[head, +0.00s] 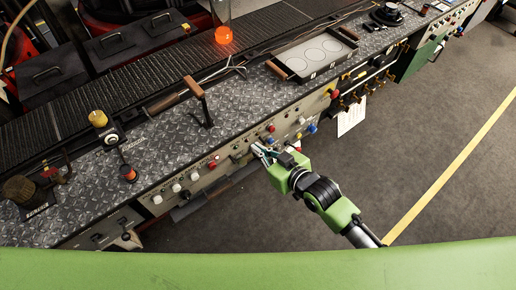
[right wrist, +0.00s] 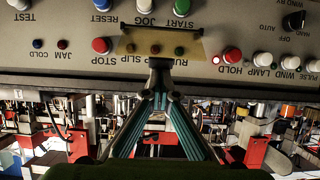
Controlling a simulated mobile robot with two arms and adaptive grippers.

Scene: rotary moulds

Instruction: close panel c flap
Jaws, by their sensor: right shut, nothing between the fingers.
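My right gripper (head: 262,152) reaches the front control panel from the lower right in the head view. Its fingers are shut and empty. In the right wrist view the fingertips (right wrist: 160,64) are at the lower edge of a small amber, see-through plate (right wrist: 128,45), which may be the flap. Whether they touch it is unclear. The plate lies in front of small lamps, with a green and a red button beside it. The panel (right wrist: 225,20) shows upside-down lettering. I cannot read a "panel C" label. My left gripper is not in view.
Several knobs and buttons, such as a red button (right wrist: 232,55), crowd the panel close by. Above it runs a tread-plate deck (head: 165,160) with an upright wooden-handled lever (head: 195,90) and a tray (head: 316,54). The grey floor (head: 420,130) in front is open.

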